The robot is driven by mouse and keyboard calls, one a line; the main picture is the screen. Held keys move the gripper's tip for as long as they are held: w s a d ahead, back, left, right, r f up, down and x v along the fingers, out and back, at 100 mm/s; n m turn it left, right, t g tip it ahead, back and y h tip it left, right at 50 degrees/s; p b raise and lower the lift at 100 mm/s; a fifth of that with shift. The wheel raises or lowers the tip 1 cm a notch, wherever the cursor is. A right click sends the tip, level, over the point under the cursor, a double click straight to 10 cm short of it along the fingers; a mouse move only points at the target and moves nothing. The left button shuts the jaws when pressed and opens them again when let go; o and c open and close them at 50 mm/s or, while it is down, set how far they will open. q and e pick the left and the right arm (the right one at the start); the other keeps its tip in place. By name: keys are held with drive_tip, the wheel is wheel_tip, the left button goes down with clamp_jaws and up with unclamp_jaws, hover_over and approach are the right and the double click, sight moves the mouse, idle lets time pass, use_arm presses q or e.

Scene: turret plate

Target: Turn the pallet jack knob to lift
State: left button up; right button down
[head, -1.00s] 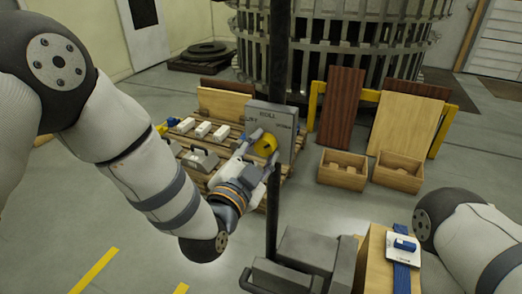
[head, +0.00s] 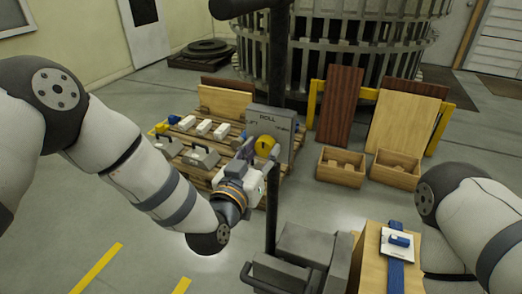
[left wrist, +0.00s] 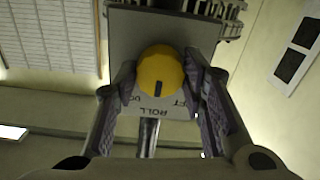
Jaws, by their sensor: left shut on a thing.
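The yellow round knob (head: 266,147) sits on the front of a grey panel (head: 285,125) with lettering, of which "ROLL" is readable. In the left wrist view the knob (left wrist: 161,70) is between the two fingers, with a dark mark at its lower edge. My left gripper (head: 252,155) is shut on the knob; its fingertips (left wrist: 160,82) lie at either side of it. The panel (left wrist: 150,32) stands behind the knob, upside down in that view. My right arm enters from the right, but its gripper is out of view.
A pallet (head: 176,133) left of the panel carries white blocks, grey pieces and boards. A dark post rises beside the panel. Two wooden boxes (head: 341,167) stand on the floor at right. A wooden case with a blue strap (head: 396,260) is at front right.

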use_arm(q)
drive_tip(key=n, duration=0.5)
drive_tip(key=shift+n, duration=2.4)
drive_tip(key=o, duration=1.2)
drive_tip(key=shift+c, duration=0.2)
drive_tip(key=v, duration=1.2)
